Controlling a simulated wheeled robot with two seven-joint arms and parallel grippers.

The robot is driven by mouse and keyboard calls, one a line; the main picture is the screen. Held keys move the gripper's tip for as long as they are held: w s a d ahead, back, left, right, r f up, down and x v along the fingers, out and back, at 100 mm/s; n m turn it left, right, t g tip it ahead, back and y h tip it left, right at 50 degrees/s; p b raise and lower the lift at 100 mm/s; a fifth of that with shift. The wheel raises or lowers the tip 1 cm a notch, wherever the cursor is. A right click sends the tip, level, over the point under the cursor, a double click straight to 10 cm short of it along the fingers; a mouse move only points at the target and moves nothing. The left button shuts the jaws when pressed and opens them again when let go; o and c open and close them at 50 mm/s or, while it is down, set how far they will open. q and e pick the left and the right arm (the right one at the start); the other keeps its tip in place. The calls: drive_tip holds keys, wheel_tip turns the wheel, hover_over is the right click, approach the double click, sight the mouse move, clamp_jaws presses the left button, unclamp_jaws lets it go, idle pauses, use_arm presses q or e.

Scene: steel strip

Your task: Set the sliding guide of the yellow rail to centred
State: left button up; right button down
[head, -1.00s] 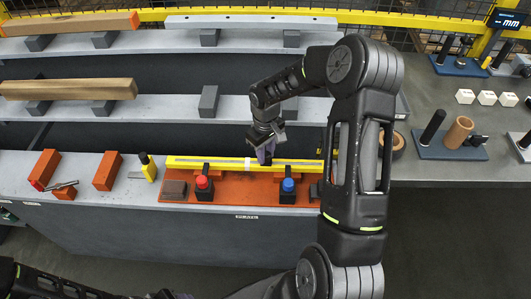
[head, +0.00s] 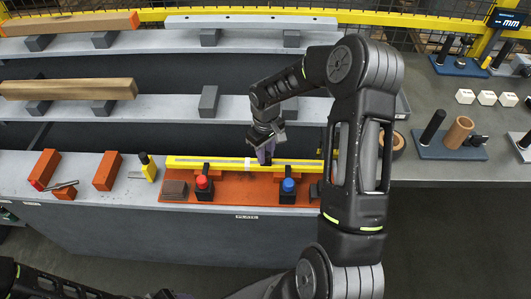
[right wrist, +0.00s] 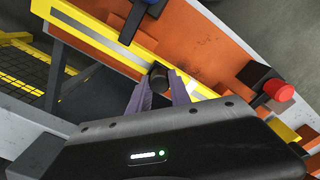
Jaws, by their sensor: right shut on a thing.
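The yellow rail (head: 205,162) lies along an orange base plate (head: 236,198) on the front bench. A pale centre mark (head: 247,162) shows on it, and a pale patch also shows beside the fingers in the right wrist view (right wrist: 190,84). The sliding guide's dark round knob (right wrist: 158,76) sits between the fingers of my right gripper (right wrist: 162,92). In the head view, my right gripper (head: 265,158) is at the rail, right of the pale mark, and hides the guide. It is shut on the knob. Part of my left arm shows at the bottom left edge; its jaws are not clear.
A red button (head: 202,182) and a blue button (head: 288,185) stand on dark blocks in front of the rail. Orange blocks (head: 106,171) and a yellow bottle-like item (head: 148,168) lie left. Shelves with bars rise behind. My right arm covers the rail's right end.

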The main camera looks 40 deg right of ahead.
sight(247, 161)
drive_tip(key=w+a+b, duration=0.1)
drive_tip(key=a, duration=0.1)
drive_tip(key=w+a+b, duration=0.2)
drive_tip(key=shift+w+a+f, duration=0.1)
drive_tip(key=shift+w+a, duration=0.15)
drive_tip(key=shift+w, duration=0.05)
drive_tip(key=shift+w+a, duration=0.1)
drive_tip(key=shift+a, duration=0.1)
drive_tip(key=c, duration=1.2)
unclamp_jaws()
drive_tip(key=shift+d+r, duration=0.1)
drive_tip(key=shift+r, duration=0.15)
wheel_tip(247, 161, up, 8)
drive_tip(key=shift+f+b, duration=0.2)
drive_tip(key=shift+b, duration=0.25)
drive_tip(key=shift+f, duration=0.1)
